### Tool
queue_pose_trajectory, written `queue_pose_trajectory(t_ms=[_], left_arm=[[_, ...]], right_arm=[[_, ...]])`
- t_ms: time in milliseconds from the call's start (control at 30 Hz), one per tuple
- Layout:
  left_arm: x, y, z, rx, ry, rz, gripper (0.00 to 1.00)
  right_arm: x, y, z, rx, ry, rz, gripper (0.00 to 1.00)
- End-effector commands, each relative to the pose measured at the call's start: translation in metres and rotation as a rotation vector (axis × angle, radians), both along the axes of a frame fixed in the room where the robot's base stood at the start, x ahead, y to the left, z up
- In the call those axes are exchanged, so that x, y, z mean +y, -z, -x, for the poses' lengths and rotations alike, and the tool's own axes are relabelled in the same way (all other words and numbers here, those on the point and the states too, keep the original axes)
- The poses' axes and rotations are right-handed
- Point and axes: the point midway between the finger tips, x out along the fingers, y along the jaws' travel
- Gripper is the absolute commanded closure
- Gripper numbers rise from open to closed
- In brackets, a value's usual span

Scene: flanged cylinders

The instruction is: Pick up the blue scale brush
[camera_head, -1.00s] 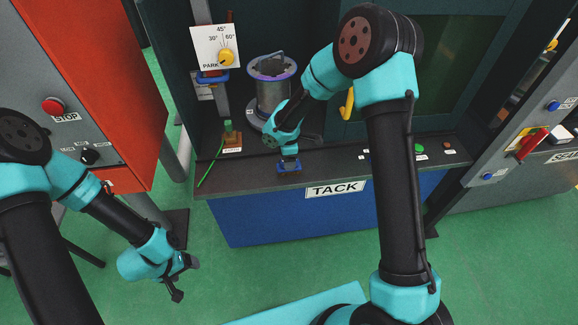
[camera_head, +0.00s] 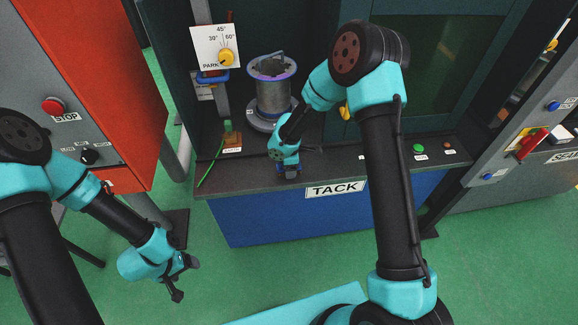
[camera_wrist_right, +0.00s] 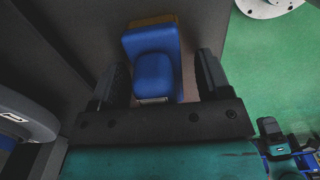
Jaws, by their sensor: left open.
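The blue scale brush (camera_wrist_right: 153,75) shows in the right wrist view, with a blue body and a yellow-brown edge at its far end. My right gripper (camera_wrist_right: 162,64) is open, with one finger on each side of the brush. A gap shows between the brush and the right-hand finger; contact on the other side is unclear. In the head view my right gripper (camera_head: 290,171) is low over the front ledge of the TACK station and mostly hides the brush. My left gripper (camera_head: 185,280) is open and empty over the green floor at lower left.
A grey flanged cylinder (camera_head: 273,90) stands upright behind the right gripper. A brown block with a green top (camera_head: 231,138) and a green cable sit left on the ledge. An orange cabinet (camera_head: 115,70) with a STOP button is at left. The ledge right of the gripper holds buttons.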

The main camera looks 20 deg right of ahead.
Motion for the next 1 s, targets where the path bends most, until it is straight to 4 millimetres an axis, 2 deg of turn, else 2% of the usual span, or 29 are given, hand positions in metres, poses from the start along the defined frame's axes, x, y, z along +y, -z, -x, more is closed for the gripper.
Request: queue_pose_trajectory(t_ms=[67, 567, 867, 1000], left_arm=[[0.0000, 0.0000, 0.0000, 0.000, 0.000, 0.000, 0.23], [0.0000, 0.0000, 0.0000, 0.000, 0.000, 0.000, 0.23], [0.0000, 0.0000, 0.0000, 0.000, 0.000, 0.000, 0.23], [0.0000, 0.0000, 0.0000, 0.000, 0.000, 0.000, 0.23]], right_arm=[[0.0000, -0.0001, 0.0000, 0.000, 0.000, 0.000, 0.37], [0.0000, -0.0001, 0.0000, 0.000, 0.000, 0.000, 0.85], [0.0001, -0.0019, -0.0003, -0.001, 0.000, 0.000, 0.85], [0.0002, -0.0100, -0.0006, -0.002, 0.001, 0.000, 0.85]])
